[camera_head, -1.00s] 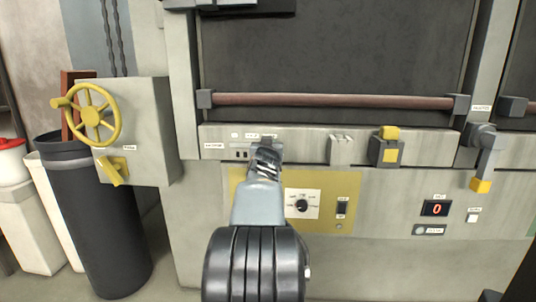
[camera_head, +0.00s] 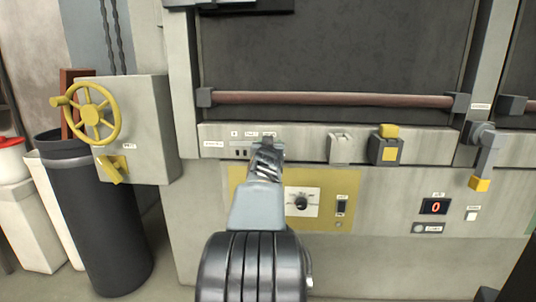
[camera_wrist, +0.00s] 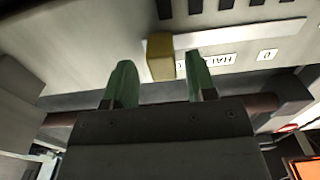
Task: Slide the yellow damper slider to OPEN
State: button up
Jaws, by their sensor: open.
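The yellow damper slider (camera_wrist: 160,57) shows in the wrist view as a small block on a pale panel. A partly covered label reading "HAL…" and a "0" label are beside it. My gripper (camera_wrist: 161,80) is open, with one green finger on each side of the slider in the picture. The slider appears between the fingertips, and I cannot tell whether either touches it. In the head view my gripper (camera_head: 267,146) is at the panel strip below the brown bar and hides the slider.
The brown bar (camera_head: 330,100) runs just above the panel strip. A yellow and grey latch (camera_head: 385,147) and a hanging lever (camera_head: 484,160) stand to the right. A dial (camera_head: 301,202) is below, and a yellow handwheel (camera_head: 90,115) is at the left.

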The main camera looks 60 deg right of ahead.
jog(key=p+v, duration=0.2)
jog(key=v, duration=1)
